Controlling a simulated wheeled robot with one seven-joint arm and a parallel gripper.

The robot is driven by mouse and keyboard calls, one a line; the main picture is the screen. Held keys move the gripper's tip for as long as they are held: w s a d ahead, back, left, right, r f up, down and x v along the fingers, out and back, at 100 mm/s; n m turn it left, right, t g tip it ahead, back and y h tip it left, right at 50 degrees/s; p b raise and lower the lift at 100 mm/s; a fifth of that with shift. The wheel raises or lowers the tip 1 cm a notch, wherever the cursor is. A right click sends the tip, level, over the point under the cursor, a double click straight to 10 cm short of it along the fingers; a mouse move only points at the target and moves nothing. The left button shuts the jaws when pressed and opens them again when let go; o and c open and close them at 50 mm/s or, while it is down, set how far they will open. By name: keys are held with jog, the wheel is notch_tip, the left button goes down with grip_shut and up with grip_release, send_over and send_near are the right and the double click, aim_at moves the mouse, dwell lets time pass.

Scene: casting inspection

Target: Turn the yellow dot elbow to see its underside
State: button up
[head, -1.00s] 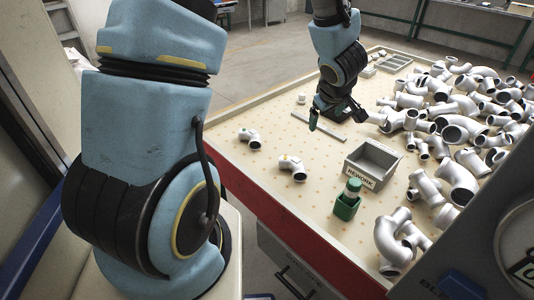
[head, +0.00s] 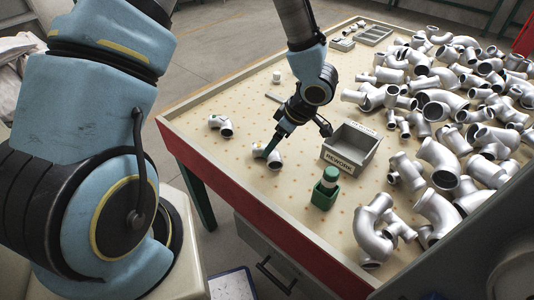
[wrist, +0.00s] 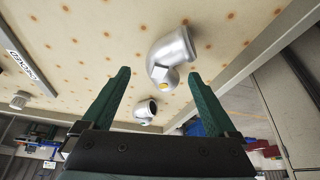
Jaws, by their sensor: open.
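The yellow dot elbow (head: 272,160) is a silvery bent pipe lying on the tan dotted table near its front edge. Contact cannot be told. The elbow's underside is hidden.
A second elbow (head: 221,124) with a green dot lies to the left. Many silvery pipe fittings (head: 440,152) crowd the right side.

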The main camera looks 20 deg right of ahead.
jog(key=shift+p+x, duration=0.45)
jog(key=shift+x, duration=1.9)
grip_shut()
